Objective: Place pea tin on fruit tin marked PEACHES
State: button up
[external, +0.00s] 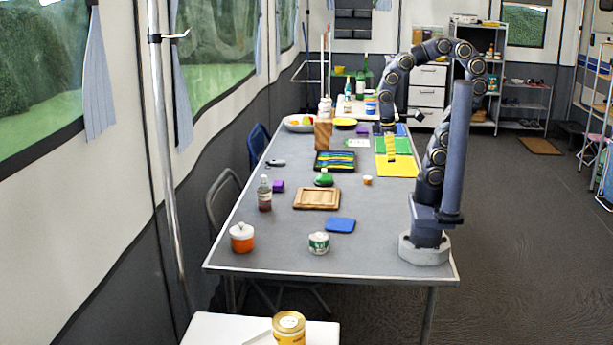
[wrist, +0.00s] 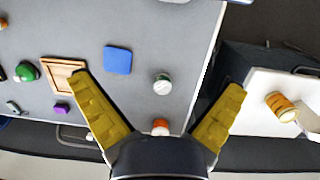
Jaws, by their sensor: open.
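A small white tin with a green label (external: 319,243), which looks like the pea tin, stands upright near the front end of the grey table. It also shows in the wrist view (wrist: 162,84), between and beyond my fingers. A yellow tin (external: 289,328), which looks like the peaches tin, stands on a separate white table at the bottom edge. In the wrist view it is at the right (wrist: 282,107); its lettering is unreadable.
An orange pot with a white lid (external: 242,238) stands left of the pea tin. A blue mat (external: 340,225) and a wooden tray (external: 317,198) lie behind it. A brown bottle (external: 265,195) stands upright. A gap separates the grey table from the white table (external: 225,330).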

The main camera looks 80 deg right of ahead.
jog(key=shift+s+a+r+y, duration=0.3)
jog(key=shift+s+a+r, duration=0.05)
jog(key=shift+s+a, duration=0.2)
jog(key=m+t+y, duration=0.2)
jog(key=m+y, duration=0.3)
jog(key=m, duration=1.3)
send_over(319, 236)
jog(key=d, duration=0.2)
notch_tip(319, 236, down, 22)
jog(key=shift+f, duration=0.2)
jog(key=shift+d+f, duration=0.15)
jog(key=shift+f, duration=0.2)
jog(key=x, duration=0.8)
jog(key=shift+s+d, duration=0.1)
jog(key=shift+s, duration=0.1)
